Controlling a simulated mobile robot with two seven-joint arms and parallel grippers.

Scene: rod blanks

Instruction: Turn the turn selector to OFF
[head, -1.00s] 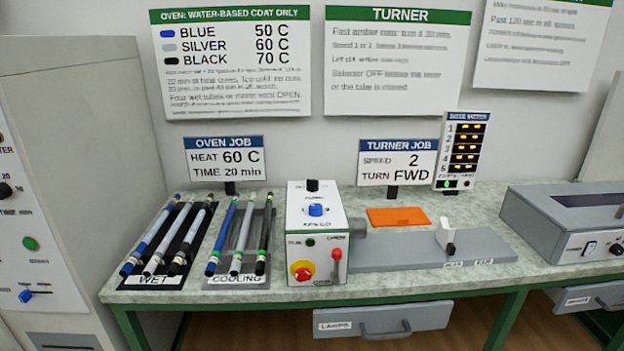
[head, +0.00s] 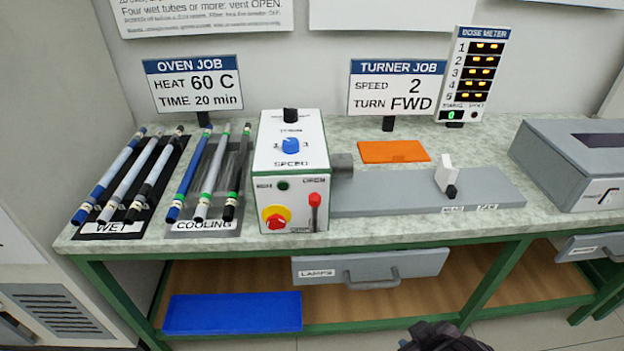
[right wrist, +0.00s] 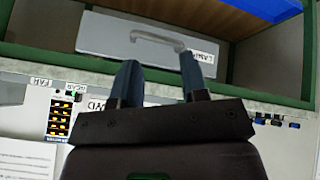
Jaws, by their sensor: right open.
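The turner's control box (head: 291,190) stands on the bench at the middle of the head view. The turn selector, a small black knob (head: 290,115), is on its top face at the back, above the blue speed knob (head: 290,146). The selector's exact setting is too small to read. My right gripper (head: 440,340) shows only in part at the bottom edge of the head view, low in front of the bench and well away from the box. In the right wrist view its two fingers (right wrist: 160,75) are apart with nothing between them. My left gripper is not in view.
The box front has a red stop button (head: 275,218) and a red lever (head: 314,200). Left are tube racks marked WET (head: 87,230) and COOLING (head: 232,229). Right are an orange mat (head: 394,151) and grey turner bed (head: 400,190). The lamps drawer (head: 420,264) hangs below.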

